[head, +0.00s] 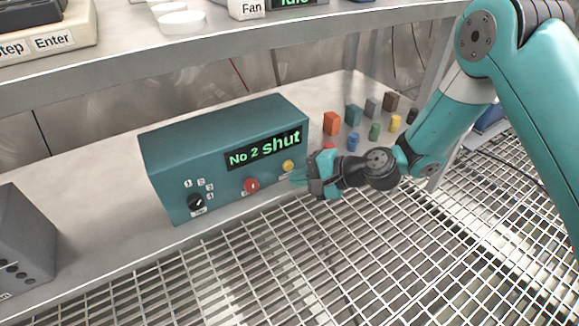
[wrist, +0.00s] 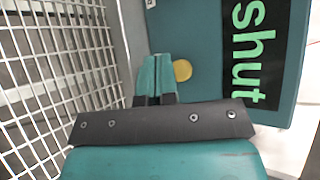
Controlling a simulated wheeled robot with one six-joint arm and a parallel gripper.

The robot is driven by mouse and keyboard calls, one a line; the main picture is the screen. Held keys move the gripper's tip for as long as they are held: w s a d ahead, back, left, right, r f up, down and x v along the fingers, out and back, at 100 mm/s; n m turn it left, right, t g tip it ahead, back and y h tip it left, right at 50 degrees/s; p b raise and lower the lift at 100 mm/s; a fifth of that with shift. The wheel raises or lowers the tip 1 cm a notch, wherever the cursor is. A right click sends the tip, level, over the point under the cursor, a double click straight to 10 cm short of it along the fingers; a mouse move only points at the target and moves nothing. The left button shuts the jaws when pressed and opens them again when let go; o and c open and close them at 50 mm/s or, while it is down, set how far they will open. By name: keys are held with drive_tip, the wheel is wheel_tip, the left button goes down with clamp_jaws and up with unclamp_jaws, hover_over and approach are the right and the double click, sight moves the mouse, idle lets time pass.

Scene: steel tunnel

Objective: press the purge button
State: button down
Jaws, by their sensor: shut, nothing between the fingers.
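A teal control box (head: 225,150) stands on the lower shelf, its green display (head: 264,149) reading "No 2 shut". Its front has a black knob (head: 197,203) with small numbered marks, a red button (head: 251,186) and a yellow button (head: 288,166). Small labels sit by the controls, too small to read, so I cannot tell which one is purge. My gripper (head: 298,178) is shut and empty, just right of the yellow button. In the wrist view, the closed fingertips (wrist: 156,62) lie beside the yellow button (wrist: 182,70); I cannot tell whether they touch the box.
Several small coloured blocks (head: 353,114) stand on the shelf right of the box, behind my gripper. A grey box (head: 18,240) is at the far left. An upper shelf (head: 190,50) carries other devices. Open space over the grating floor (head: 330,260) lies in front.

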drive_tip(key=shift+w+a, duration=0.1)
idle(0.5)
drive_tip(key=shift+w+a, duration=0.15)
drive_tip(key=shift+w, duration=0.1)
drive_tip(key=shift+w+a+p, duration=0.2)
drive_tip(key=shift+w+p, duration=0.15)
idle(0.6)
drive_tip(key=shift+s, duration=0.1)
drive_tip(key=shift+s+d, duration=0.45)
drive_tip(key=shift+s, duration=0.15)
drive_tip(key=shift+s+d+p, duration=0.2)
drive_tip(key=shift+s+d, duration=0.5)
drive_tip(key=shift+s, duration=0.35)
drive_tip(key=shift+s+d+p, duration=0.15)
drive_tip(key=shift+s+d, duration=0.55)
drive_tip(key=shift+s, duration=0.3)
